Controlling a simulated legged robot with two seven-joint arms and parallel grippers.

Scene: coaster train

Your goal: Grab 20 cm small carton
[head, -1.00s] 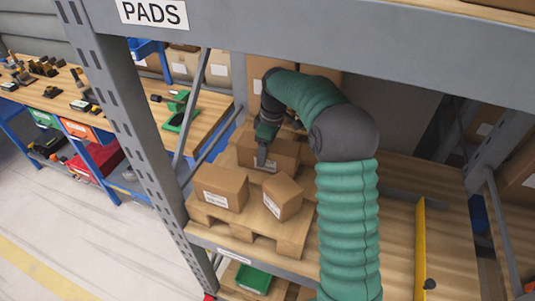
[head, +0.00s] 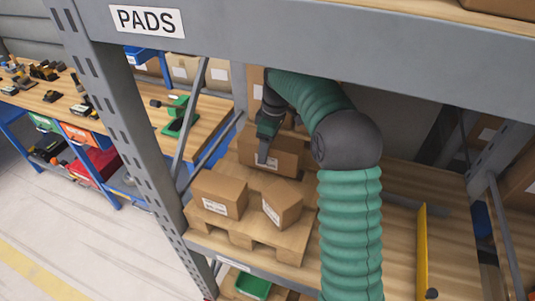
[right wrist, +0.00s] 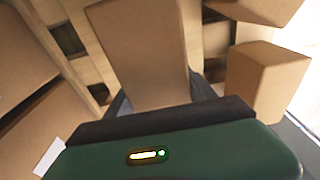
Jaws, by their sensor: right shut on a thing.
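A brown carton (head: 285,157) with a white label sits at the back of a wooden pallet (head: 250,234). My right gripper (head: 264,158) reaches over it from above and is shut on it. In the right wrist view the held carton (right wrist: 145,50) stands between the dark fingers; the fingertips are mostly hidden. Two more small cartons are at the pallet's front, one at the left (head: 217,187) and one turned at an angle (head: 283,197). I cannot tell sizes from labels. My left gripper is not in view.
The grey rack's upright (head: 125,120) and upper beam (head: 300,35) frame the shelf bay closely. Larger cartons stand behind the pallet. A yellow bar (head: 421,250) stands at the right. A workbench (head: 50,105) with tools is at the left.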

